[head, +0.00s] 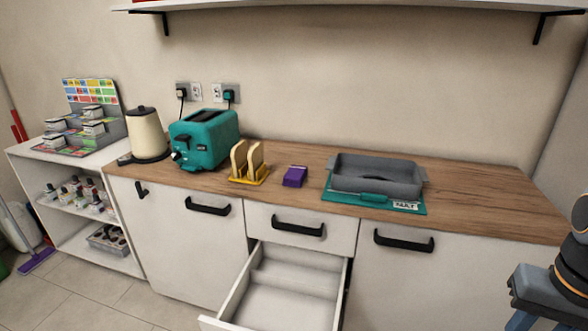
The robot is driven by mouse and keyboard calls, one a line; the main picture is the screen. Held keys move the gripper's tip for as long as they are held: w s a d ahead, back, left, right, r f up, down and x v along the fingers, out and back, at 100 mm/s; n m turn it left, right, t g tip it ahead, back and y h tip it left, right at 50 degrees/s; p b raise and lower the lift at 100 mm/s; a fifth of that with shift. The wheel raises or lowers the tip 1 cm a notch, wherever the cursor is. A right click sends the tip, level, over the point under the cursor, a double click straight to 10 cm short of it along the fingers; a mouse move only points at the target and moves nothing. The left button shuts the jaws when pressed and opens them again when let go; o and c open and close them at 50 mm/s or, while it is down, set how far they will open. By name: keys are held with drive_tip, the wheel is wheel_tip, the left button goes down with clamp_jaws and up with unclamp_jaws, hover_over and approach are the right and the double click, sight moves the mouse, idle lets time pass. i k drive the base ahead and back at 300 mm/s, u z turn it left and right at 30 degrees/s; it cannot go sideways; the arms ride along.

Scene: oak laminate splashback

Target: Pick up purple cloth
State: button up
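The purple cloth (294,177) is a small folded block lying on the wooden countertop (300,157). It sits between the yellow toast rack on its left and the grey tray on its right. It is fully visible, with nothing on top of it. Part of my arm shows at the right edge of the head view, well away from the cloth. My gripper is not in view.
A toast rack (249,163) with bread slices, a teal toaster (203,139) and a cream kettle (147,136) stand left. A grey tray (376,176) on a teal mat (346,199) stands right. An empty open drawer (287,294) juts out below the cloth. A shelf (345,7) hangs above.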

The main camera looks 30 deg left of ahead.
sight(295, 176)
drive_tip(key=u, duration=0.55)
drive_tip(key=i, duration=0.75)
drive_tip(key=u, duration=0.95)
drive_tip(key=i, duration=0.35)
drive_tip(key=u, duration=0.4)
